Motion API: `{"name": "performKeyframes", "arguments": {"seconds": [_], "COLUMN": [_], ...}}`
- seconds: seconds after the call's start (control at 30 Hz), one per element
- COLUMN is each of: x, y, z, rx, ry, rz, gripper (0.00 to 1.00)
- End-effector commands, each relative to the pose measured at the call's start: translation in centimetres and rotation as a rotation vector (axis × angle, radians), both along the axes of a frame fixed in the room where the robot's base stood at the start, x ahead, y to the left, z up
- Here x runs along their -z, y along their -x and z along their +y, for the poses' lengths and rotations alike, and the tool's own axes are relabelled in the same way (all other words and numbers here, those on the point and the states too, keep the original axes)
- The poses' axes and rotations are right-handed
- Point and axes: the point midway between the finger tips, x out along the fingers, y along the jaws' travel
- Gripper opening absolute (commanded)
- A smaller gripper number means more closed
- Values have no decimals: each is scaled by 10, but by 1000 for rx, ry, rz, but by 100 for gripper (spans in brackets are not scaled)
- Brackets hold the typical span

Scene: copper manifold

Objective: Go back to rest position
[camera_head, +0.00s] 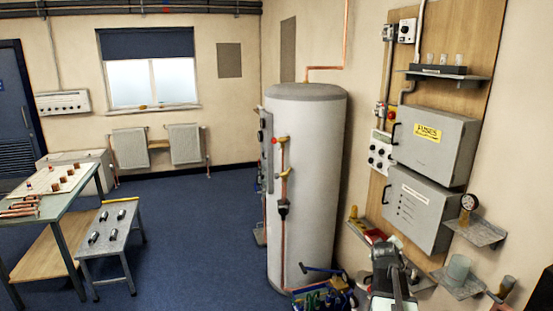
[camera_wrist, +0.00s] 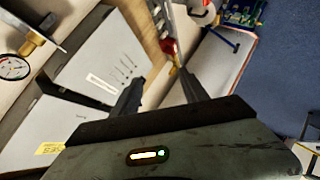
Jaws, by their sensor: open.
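My gripper (camera_wrist: 160,77) is open and empty in the wrist view, with its two dark fingers apart. In the head view my gripper (camera_head: 388,252) shows at the lower right, in front of the wall panel and below the lower grey fuse box (camera_head: 421,209). The lower box also shows in the wrist view (camera_wrist: 105,62), left of the fingers. A red object (camera_head: 375,236) lies on a small shelf just behind my gripper. It also shows in the wrist view (camera_wrist: 168,46), beyond the gap between the fingers.
A tall grey cylinder tank (camera_head: 310,180) stands left of the arm. A blue tool crate (camera_head: 325,298) is on the floor beside it. Small wall shelves hold a gauge (camera_head: 469,202) and a glass cup (camera_head: 459,268).

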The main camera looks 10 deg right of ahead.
Motion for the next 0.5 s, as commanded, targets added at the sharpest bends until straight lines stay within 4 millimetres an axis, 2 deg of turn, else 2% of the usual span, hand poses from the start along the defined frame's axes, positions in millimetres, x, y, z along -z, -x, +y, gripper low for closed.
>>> {"name": "performKeyframes", "arguments": {"seconds": [0.03, 0.07, 0.1, 0.17, 0.2, 0.27, 0.3, 0.4, 0.5], "x": [21, 33, 47, 68, 80, 98, 107, 126, 136], "y": [-2, -1, 2, 10, 17, 33, 45, 81, 115], "z": [43, 66, 98, 146, 178, 224, 255, 323, 373], "rx": [-2, 3, 11, 28, 41, 64, 80, 126, 171], "ry": [-87, -144, -217, -318, -382, -470, -523, -629, -692], "rz": [34, 59, 96, 156, 202, 277, 330, 467, 586], "gripper": [52, 52, 52, 52, 52, 52, 52, 52, 52]}}
